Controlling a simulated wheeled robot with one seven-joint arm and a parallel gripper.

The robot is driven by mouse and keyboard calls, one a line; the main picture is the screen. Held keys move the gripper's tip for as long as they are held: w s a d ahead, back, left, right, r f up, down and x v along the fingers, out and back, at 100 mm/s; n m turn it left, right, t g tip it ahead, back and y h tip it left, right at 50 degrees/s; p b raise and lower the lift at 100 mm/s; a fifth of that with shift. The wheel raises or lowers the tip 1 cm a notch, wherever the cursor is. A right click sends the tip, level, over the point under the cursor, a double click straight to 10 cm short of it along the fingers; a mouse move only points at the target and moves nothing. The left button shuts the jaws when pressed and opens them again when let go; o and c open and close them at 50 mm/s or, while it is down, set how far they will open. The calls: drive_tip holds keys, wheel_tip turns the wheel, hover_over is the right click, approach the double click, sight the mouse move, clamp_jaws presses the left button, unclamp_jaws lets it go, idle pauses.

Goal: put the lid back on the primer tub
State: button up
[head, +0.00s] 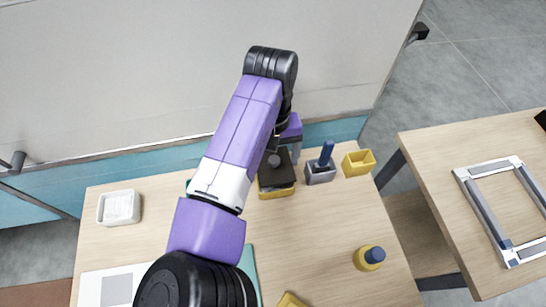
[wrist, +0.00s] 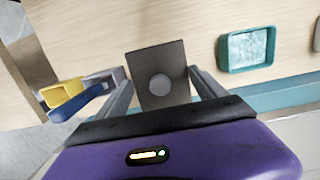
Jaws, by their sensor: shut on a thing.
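A dark, square lid (head: 284,176) with a round grey knob shows in the head view, over a yellow tub (head: 276,194). The tub's yellow front shows below the lid's near edge. I cannot tell whether the lid rests on the tub or hangs just above it. My gripper (head: 278,157) is shut on the lid, partly hidden behind my arm. In the wrist view the lid (wrist: 158,55) lies between the two fingers of my gripper (wrist: 162,82), its knob facing the camera. The lid hides the tub there.
Right of the lid stand a grey box (head: 320,175) with a blue-handled tool (head: 327,152) and an open yellow box (head: 359,163). A teal tray (wrist: 247,50) lies on the other side. A white dish (head: 119,208) is far left. A blue-capped yellow jar (head: 369,258) stands nearer.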

sight(274, 170)
drive_tip(key=shift+f+b, duration=1.85)
drive_tip(key=shift+f, duration=0.95)
drive_tip(key=shift+p, duration=0.65)
drive_tip(key=shift+f+p, duration=0.15)
drive_tip(key=shift+p, duration=0.7)
idle(0.6)
idle(0.4)
drive_tip(key=o, duration=1.3)
